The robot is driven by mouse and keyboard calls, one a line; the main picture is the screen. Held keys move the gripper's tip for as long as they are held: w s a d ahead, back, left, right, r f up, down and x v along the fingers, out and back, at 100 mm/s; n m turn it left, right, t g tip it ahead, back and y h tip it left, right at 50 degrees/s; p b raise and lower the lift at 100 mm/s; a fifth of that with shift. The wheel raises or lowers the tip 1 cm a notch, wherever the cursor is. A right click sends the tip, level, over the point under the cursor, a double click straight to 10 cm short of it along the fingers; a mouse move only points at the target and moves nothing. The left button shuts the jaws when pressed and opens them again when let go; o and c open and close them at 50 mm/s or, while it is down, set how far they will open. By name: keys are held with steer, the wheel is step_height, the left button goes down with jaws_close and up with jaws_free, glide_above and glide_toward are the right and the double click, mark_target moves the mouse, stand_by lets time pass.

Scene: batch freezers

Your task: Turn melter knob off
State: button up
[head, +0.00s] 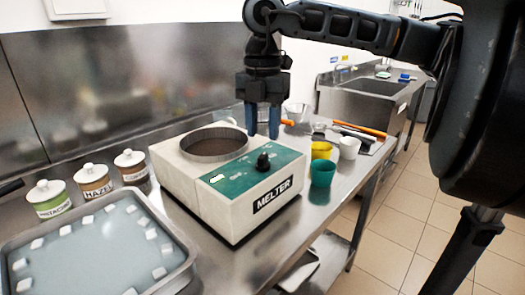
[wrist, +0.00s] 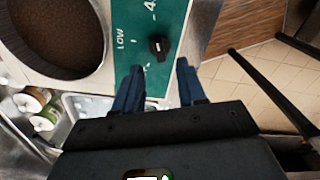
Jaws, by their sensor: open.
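The melter (head: 225,205) is a white box with a round metal well and a green panel, standing on the steel table. Its black knob (head: 263,161) sits on the green panel; in the wrist view the knob (wrist: 159,46) lies just beyond my fingertips, between their lines. The word LOW and other white marks show beside it. My gripper (head: 263,120) points down above the back of the panel in the head view, with blue fingers apart and nothing between them. In the wrist view my gripper (wrist: 160,72) is open, not touching the knob as far as I can see.
Labelled jars (head: 93,181) and a metal tray with white cubes (head: 180,265) stand left of the melter. A green cup (head: 322,172), a yellow cup (head: 322,150) and a white cup (head: 349,147) stand close on its right. A sink (head: 375,85) is behind.

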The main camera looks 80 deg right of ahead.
mark_target(263, 156)
steer(key=shift+f, duration=3.05)
jaws_close()
